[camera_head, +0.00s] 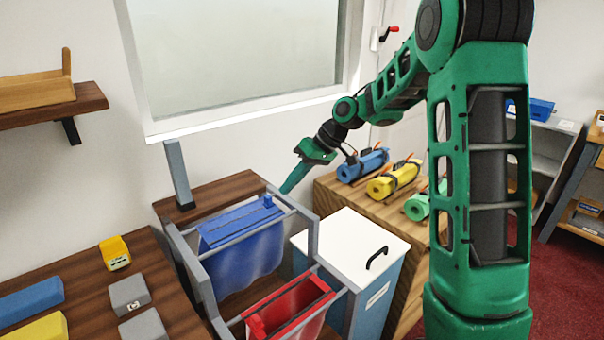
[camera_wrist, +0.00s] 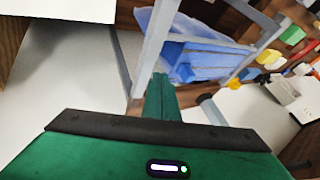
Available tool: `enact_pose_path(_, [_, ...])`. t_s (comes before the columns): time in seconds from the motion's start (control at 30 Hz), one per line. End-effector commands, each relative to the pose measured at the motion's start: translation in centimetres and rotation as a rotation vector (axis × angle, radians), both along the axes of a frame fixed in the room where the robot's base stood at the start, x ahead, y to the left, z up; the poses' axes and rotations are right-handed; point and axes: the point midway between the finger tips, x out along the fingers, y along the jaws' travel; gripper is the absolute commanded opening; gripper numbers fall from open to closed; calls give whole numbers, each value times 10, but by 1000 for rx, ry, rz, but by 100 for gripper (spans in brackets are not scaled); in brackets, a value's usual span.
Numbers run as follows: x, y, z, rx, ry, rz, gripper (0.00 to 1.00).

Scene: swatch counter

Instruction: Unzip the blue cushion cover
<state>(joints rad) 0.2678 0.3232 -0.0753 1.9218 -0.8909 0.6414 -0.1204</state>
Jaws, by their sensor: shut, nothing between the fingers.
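The blue cushion cover (camera_head: 240,258) hangs from the grey rack (camera_head: 183,250) in the head view, with a darker blue strip along its top. A small blue block, perhaps the zip pull (camera_head: 268,201), stands at the strip's right end. My gripper (camera_head: 285,190) is shut and empty, just right of that end and pointing down-left. In the wrist view my gripper (camera_wrist: 160,82) shows as one closed green tip. The blue cover (camera_wrist: 215,62) lies beyond it, past a grey rack bar. No contact with the cover or pull can be made out.
A red cover (camera_head: 295,308) hangs on the rack's near part. A white-topped bin (camera_head: 345,240) with a black handle stands right of the rack. Rolled blue, yellow and green fabrics (camera_head: 393,180) lie on the wooden counter behind. A grey post (camera_head: 178,172) rises at the back left.

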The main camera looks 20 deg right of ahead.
Motion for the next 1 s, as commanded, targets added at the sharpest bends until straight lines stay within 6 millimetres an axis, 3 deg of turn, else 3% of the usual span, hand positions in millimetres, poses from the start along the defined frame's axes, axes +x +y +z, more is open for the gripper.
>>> enact_pose_path(0.13, [-6, 19, 3, 0, -4, 3, 0])
enact_pose_path(0.37, [-10, 30, 2, 0, -2, 2, 0])
enact_pose_path(0.6, [-10, 30, 2, 0, -2, 2, 0])
enact_pose_path(0.63, [-9, 10, 2, 0, -2, -8, 0])
enact_pose_path(1.0, [-20, 55, 3, 1, -3, 0, 0])
